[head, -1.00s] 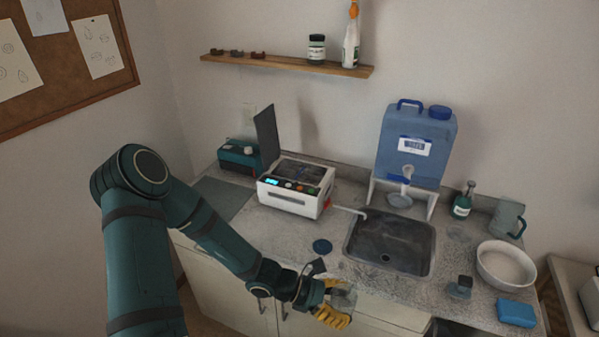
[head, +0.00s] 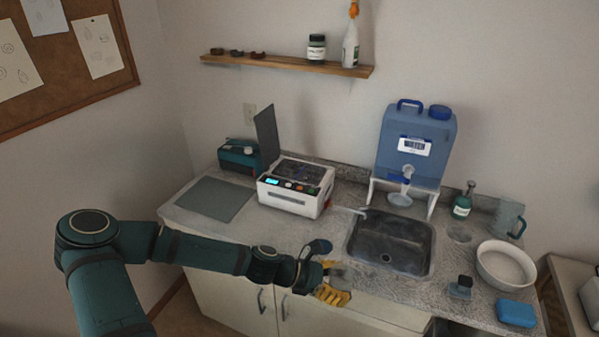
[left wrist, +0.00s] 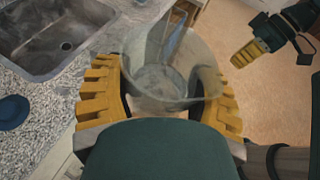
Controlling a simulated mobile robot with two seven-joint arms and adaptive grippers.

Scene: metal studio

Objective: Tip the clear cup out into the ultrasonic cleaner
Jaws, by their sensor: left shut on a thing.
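My left gripper (head: 338,285) is shut on the clear cup (left wrist: 172,78), in front of the counter's front edge. In the left wrist view the cup sits between the yellow fingers, its wide mouth showing; I cannot tell how full it is. In the head view the cup is small and mostly hidden by the fingers. The ultrasonic cleaner (head: 285,200) is a white box with a lit display and buttons, at the back of the counter, left of the sink. Its dark lid (head: 266,135) stands open. My right gripper (left wrist: 250,52) shows in the left wrist view; its jaw opening is unclear.
The sink (head: 390,245) lies right of the cleaner, with a blue water container (head: 415,140) behind it. A dark blue disc (left wrist: 12,112) lies on the counter near my left gripper. A grey mat (head: 213,198) lies bare at left. A white bowl (head: 505,268) stands at right.

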